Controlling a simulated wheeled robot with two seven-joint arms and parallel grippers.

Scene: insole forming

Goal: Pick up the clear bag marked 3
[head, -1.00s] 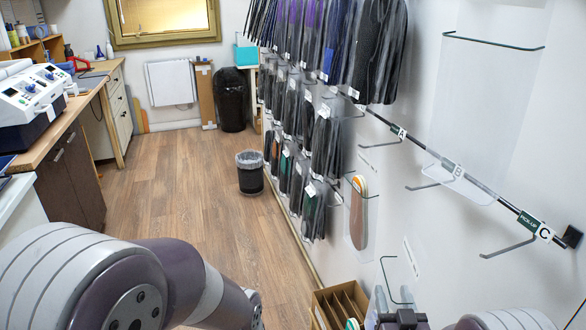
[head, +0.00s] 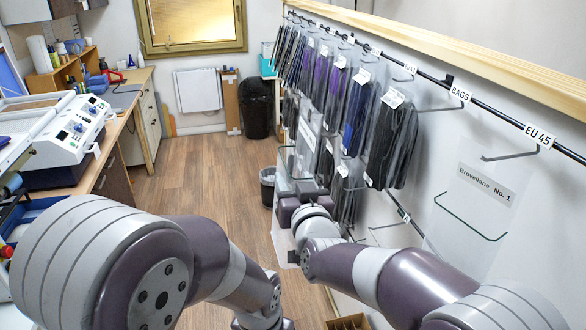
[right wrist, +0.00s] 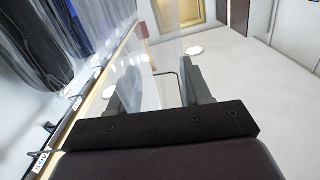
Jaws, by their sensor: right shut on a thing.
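My right gripper (head: 300,197) is shut on a clear bag (head: 286,243) in the middle of the head view. The bag is see-through and its edges are faint; its mark cannot be read. In the right wrist view the two fingers of my right gripper (right wrist: 160,88) stand at either side of the clear bag (right wrist: 165,62), with the clear sheet between and beyond them. My left arm reaches down at the lower left of the head view, and its gripper is out of the picture.
Dark insoles in clear bags (head: 392,140) hang in rows on the right wall. A rail with labels (head: 460,93) runs along it, with empty hooks (head: 510,153). A bench with a machine (head: 75,135) stands left.

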